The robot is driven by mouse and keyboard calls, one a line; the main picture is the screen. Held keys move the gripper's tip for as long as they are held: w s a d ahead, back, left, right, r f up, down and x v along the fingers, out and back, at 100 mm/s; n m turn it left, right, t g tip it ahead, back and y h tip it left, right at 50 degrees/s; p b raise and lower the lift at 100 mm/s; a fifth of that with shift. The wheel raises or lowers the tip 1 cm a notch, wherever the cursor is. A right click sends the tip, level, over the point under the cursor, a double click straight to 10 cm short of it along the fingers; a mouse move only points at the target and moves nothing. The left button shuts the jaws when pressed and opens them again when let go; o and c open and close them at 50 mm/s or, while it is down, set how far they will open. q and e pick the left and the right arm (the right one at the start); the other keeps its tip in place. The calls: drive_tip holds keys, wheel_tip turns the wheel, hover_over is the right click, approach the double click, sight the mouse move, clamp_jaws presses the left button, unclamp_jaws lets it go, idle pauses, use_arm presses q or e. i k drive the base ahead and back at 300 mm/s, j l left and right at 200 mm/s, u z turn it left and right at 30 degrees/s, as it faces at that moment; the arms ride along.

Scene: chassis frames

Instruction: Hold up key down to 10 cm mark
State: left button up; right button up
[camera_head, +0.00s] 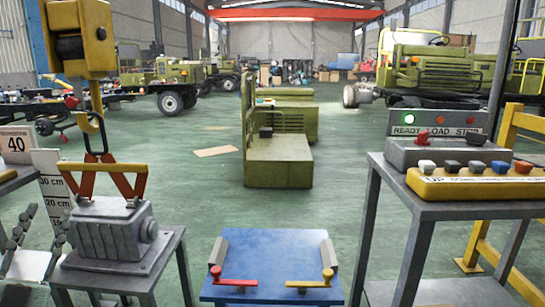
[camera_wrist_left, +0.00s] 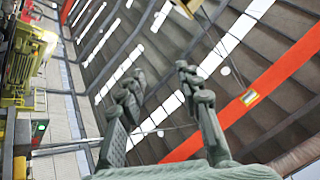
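A yellow control box (camera_head: 478,187) with a row of coloured keys lies on a grey stand at right. The white key (camera_head: 427,166) is above the printed word UP. At left a yellow hoist block (camera_head: 78,38) carries a hook (camera_head: 90,122) with orange sling legs (camera_head: 130,182) reaching down to a grey ribbed housing (camera_head: 112,232). My right gripper is out of view.
A grey panel (camera_head: 440,152) reads READY, LOAD, STOP, with the green lamp (camera_head: 409,119) lit and a red knob. A blue table (camera_head: 265,255) with red and yellow levers stands front centre. The housing is over a grey stand (camera_head: 170,262); contact is unclear. Green floor lies between.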

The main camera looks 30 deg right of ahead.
sight(427, 166)
drive_tip(key=z, duration=2.2)
